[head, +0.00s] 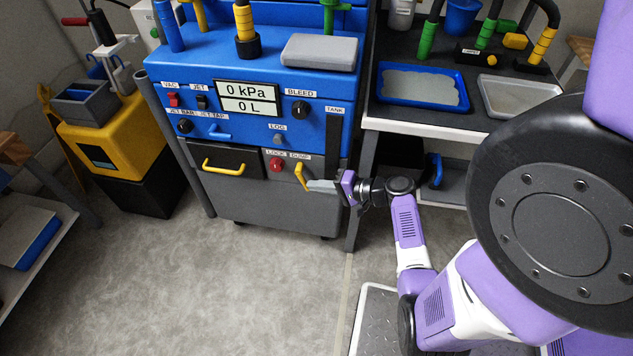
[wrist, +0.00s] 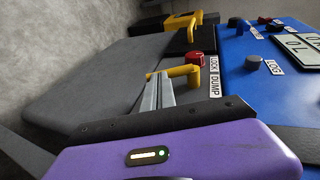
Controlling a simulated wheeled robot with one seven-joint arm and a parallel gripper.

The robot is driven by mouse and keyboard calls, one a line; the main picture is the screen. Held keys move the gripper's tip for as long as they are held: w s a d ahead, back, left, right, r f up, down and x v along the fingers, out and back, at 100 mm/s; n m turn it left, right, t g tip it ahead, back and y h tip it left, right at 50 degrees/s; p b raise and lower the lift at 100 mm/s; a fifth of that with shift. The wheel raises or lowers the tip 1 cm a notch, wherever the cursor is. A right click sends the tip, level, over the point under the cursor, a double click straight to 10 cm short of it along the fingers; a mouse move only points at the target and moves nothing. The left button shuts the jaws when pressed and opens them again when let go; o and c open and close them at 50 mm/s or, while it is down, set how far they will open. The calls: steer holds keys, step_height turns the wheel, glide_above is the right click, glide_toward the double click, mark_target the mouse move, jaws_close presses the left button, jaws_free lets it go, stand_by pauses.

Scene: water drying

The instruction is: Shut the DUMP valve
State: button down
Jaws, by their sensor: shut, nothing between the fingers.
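The DUMP valve is a yellow lever (head: 301,177) on the lower right of the blue machine's front, beside the DUMP label. In the head view its handle slants down and to the right from its pivot. It also shows in the wrist view (wrist: 182,71), just beyond my fingertips. My gripper (head: 310,185) is shut and empty, its grey fingers pointing left at the handle's lower part. In the wrist view the shut fingers (wrist: 158,82) overlap the handle's end; I cannot tell whether they touch it. The display (head: 248,97) reads 0 kPa and 0 L.
The red LOCK knob (head: 276,165) sits just left of the lever. A drawer with a yellow handle (head: 223,166) is further left, and the LOG knob (head: 278,139) is above. A dark table leg (head: 361,190) stands close by my gripper.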

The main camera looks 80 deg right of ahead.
steer(key=w+f+t+b, duration=0.1)
steer(key=b, duration=0.1)
steer(key=t+b, duration=0.2)
steer(key=b, duration=0.1)
steer(key=shift+w+a+f+m, duration=0.1)
steer(key=shift+w+f+m, duration=0.2)
steer(key=shift+w+f, duration=0.1)
steer(key=shift+w+b, duration=0.15)
steer(key=shift+b, duration=0.25)
